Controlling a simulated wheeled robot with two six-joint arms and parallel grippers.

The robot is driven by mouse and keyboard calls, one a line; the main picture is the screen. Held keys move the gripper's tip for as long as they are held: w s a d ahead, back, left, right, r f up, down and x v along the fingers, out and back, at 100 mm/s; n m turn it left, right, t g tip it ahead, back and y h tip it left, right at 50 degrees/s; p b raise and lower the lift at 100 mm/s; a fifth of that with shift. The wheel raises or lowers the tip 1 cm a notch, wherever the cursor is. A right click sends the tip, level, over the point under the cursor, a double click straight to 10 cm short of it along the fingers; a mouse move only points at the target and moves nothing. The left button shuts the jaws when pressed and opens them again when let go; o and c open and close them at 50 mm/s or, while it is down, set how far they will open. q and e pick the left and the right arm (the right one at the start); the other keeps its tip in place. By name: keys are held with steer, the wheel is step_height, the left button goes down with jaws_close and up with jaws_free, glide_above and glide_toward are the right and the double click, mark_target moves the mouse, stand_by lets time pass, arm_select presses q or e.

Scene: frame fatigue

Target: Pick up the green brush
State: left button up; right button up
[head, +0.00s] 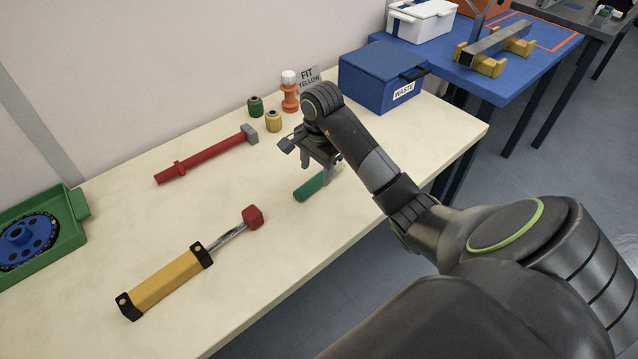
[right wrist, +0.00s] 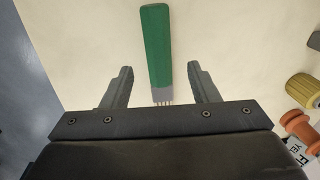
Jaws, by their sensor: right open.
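The green brush (head: 310,187) lies on the cream table near its front edge, partly hidden by my right gripper in the head view. In the right wrist view the brush (right wrist: 156,48) has a green handle, a grey collar and short bristles pointing toward the gripper. My right gripper (head: 319,176) is over the brush with its fingers pointing down. In the right wrist view the open fingers (right wrist: 158,84) stand on either side of the brush's collar end, with clear gaps on both sides. My left gripper is not in view.
A red hammer (head: 207,157) and a yellow-handled tool with a red tip (head: 168,279) lie to the left. Green (head: 255,106) and yellow (head: 273,121) spools, an orange bottle (head: 290,97) and a blue waste box (head: 378,77) stand behind. A green tray (head: 78,205) is far left.

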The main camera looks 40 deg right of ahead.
mark_target(315, 179)
step_height(315, 179, down, 2)
steer(key=shift+a+f, duration=0.1)
steer(key=shift+f, duration=0.5)
steer(key=shift+w+f, duration=0.1)
steer(key=shift+f, duration=0.25)
steer(key=c, duration=1)
steer(key=shift+c, duration=0.2)
steer(key=shift+r, duration=0.1)
